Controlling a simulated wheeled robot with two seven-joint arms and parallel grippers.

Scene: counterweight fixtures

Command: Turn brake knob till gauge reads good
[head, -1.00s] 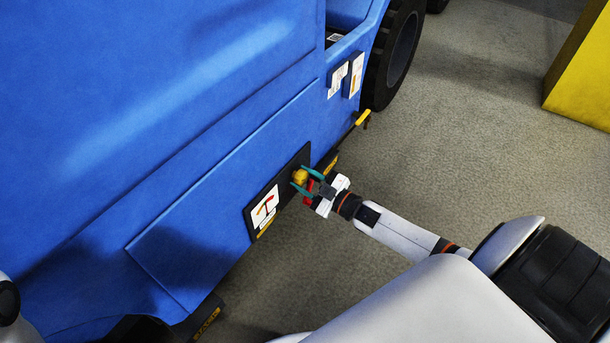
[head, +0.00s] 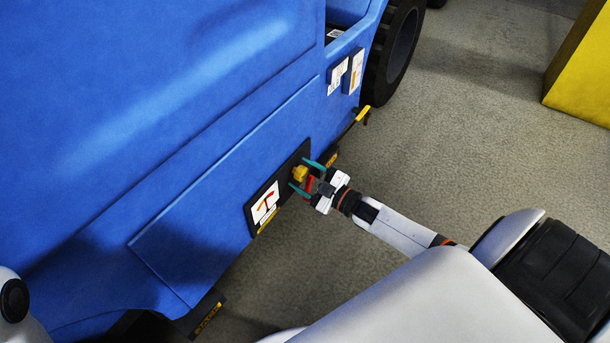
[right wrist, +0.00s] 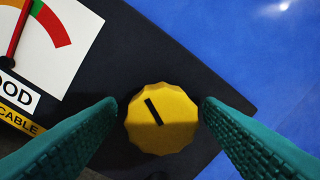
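The yellow brake knob (head: 300,173) sits on a dark panel on the side of the blue machine. In the right wrist view the knob (right wrist: 175,125) shows a black mark tilted to the upper left. My right gripper (head: 299,175) is open, with its teal fingers on either side of the knob and a gap at each side. The white gauge (head: 265,202) is beside the knob. In the right wrist view the gauge (right wrist: 70,60) has a red needle pointing up near the orange-green border, with the letters "OOD" below. My left gripper is not in view.
The blue machine (head: 130,110) fills the left side. A black wheel (head: 397,50) is at the top, and a yellow block (head: 585,75) stands at the upper right. The grey floor (head: 480,120) between them is clear.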

